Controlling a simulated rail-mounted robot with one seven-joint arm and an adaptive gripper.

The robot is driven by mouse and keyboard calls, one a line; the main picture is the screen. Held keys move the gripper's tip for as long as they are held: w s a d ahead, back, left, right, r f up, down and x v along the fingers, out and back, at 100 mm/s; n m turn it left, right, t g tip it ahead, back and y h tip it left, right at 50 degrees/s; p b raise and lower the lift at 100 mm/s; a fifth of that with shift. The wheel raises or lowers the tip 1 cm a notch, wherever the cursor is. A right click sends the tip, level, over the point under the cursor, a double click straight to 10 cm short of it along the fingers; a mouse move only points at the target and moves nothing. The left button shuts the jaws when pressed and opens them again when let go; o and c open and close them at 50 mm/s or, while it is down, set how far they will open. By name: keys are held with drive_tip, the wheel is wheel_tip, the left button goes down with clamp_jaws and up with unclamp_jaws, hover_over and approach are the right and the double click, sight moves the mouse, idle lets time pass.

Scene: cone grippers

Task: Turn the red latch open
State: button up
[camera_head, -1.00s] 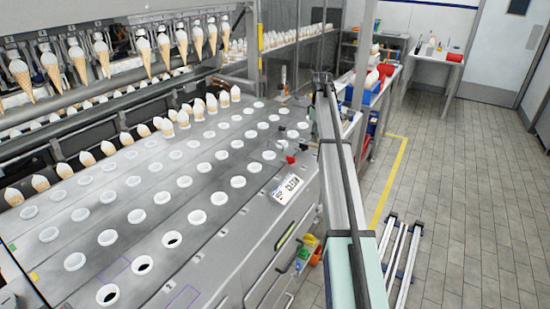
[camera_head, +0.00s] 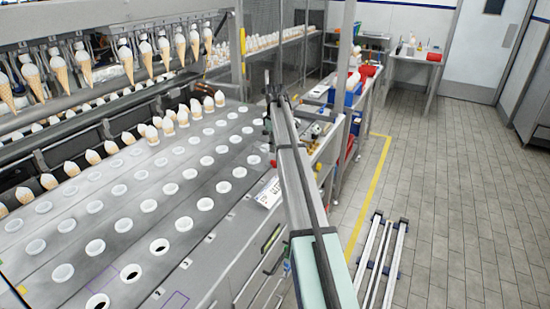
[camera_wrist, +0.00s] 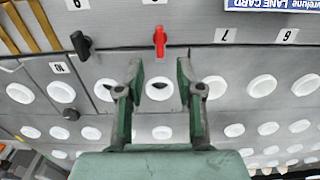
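The red latch (camera_wrist: 160,40) is a small lever on the grey machine top, near the top middle of the wrist view. It points up and down in that picture, with its wider end at the top. My gripper (camera_wrist: 160,80) is open, with its two fingers spread and nothing between them touching. The latch lies just beyond the fingertips, roughly centred between them, and looks apart from both. In the head view the latch (camera_head: 273,163) is a tiny red spot near the machine's right edge, and my arm's far end reaches above that area.
A black latch (camera_wrist: 82,45) sits left of the red one. White ring-shaped cone holders (camera_wrist: 262,85) fill the machine top in rows. A lane card (camera_wrist: 272,4) lies at the upper right. Filled cones (camera_head: 185,45) hang at the back left.

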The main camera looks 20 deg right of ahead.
sight(273, 164)
wheel_tip(273, 164, down, 7)
drive_tip(key=shift+f+p, duration=0.1)
drive_tip(key=shift+p, duration=0.65)
clamp_jaws()
